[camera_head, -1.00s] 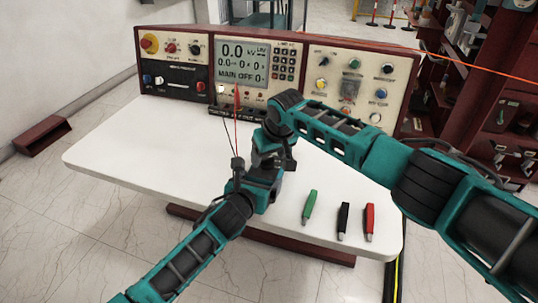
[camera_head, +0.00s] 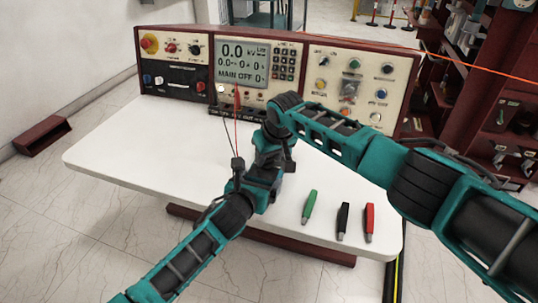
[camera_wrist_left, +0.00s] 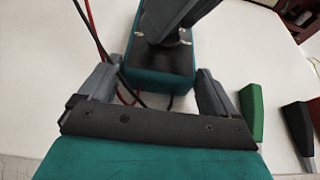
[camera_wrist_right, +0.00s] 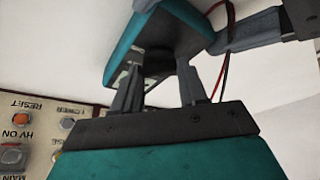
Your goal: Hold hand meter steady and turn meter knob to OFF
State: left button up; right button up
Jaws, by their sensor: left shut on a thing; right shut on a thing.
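The teal and black hand meter (camera_wrist_left: 185,72) sits between the two fingers of my left gripper (camera_wrist_left: 152,92), which is shut on its sides. The meter also shows in the right wrist view (camera_wrist_right: 185,25), held above the table. The fingers of my right gripper (camera_wrist_right: 158,85) are shut on the dark round knob (camera_wrist_right: 158,63) on the meter's face. The fingers hide part of the knob, so its pointer setting cannot be read. In the head view the two grippers meet over the table's middle, and they hide most of the meter.
The white table (camera_head: 130,150) is clear on its left side. Green (camera_head: 310,206), black (camera_head: 343,221) and red (camera_head: 369,222) clips lie at its right front. The control console (camera_head: 243,72) stands at the back. Red and black leads (camera_wrist_right: 222,60) run from the meter.

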jog(key=shift+c, duration=0.4)
jog(key=shift+w+d+r+n+g+y, duration=0.1)
jog(key=shift+n+g+y, duration=0.2)
jog(key=shift+n, duration=0.75)
jog(key=shift+w+d+f+n+g+y, duration=0.15)
jog(key=shift+n+y, duration=0.15)
jog(key=shift+n, duration=0.7)
jog(key=shift+w+d+r+n+g+y, duration=0.15)
jog(key=shift+n+g+y, duration=0.15)
jog(key=shift+n, duration=0.75)
jog(key=shift+s+a, duration=0.1)
jog(key=o, duration=1.1)
jog(key=shift+s, duration=0.1)
jog(key=shift+c, duration=0.2)
jog(key=v, duration=1.2)
